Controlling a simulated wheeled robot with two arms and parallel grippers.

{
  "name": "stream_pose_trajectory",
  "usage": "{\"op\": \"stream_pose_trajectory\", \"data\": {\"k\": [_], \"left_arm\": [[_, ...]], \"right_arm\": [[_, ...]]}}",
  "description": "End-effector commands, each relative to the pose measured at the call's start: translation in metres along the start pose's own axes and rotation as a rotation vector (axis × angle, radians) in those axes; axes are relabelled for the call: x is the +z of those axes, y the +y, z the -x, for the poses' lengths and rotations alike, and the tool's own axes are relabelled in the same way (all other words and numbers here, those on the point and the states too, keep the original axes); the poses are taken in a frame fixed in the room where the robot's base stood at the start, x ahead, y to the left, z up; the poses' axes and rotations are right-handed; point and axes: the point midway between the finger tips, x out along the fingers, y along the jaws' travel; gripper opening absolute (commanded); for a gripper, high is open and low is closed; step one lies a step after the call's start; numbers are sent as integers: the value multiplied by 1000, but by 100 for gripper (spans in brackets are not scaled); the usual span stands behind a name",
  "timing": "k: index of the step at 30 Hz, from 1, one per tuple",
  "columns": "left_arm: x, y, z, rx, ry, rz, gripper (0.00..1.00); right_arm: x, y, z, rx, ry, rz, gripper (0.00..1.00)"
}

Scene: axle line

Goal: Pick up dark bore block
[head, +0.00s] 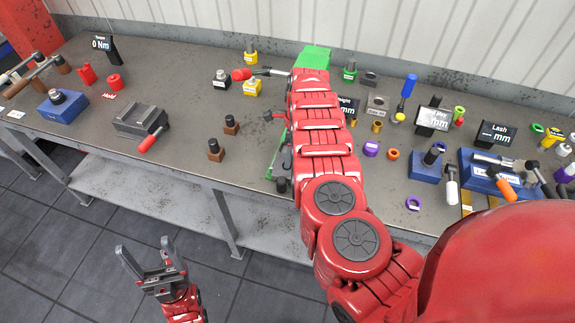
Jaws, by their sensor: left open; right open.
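A small dark block (369,79), which looks like the dark bore block, sits at the back of the bench, right of my raised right arm. It is small in the picture, and I cannot make out its bore clearly. A lighter grey block with a round hole (377,104) stands just in front of it. My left gripper (145,250) is open and empty, low in front of the bench over the floor, far from the dark block. My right arm reaches across the middle of the bench; its gripper is hidden behind the arm.
The grey bench (185,100) is crowded on the right with displays, rings and blue fixtures (485,175). A green frame (315,57) is partly hidden by my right arm. A dark vise-like block (140,119) with a red handle stands at left. The bench's left middle is fairly clear.

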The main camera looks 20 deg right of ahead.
Motion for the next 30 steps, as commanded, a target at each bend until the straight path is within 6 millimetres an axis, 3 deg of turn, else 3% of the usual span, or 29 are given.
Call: {"op": "stream_pose_trajectory", "data": {"k": [5,15,30], "left_arm": [[0,0,0,0,0,0,77],[0,0,0,0,0,0,77],[0,0,0,0,0,0,77]], "right_arm": [[0,0,0,0,-1,0,60],[0,0,0,1,0,0,1],[0,1,-1,2,1,0,0]]}}
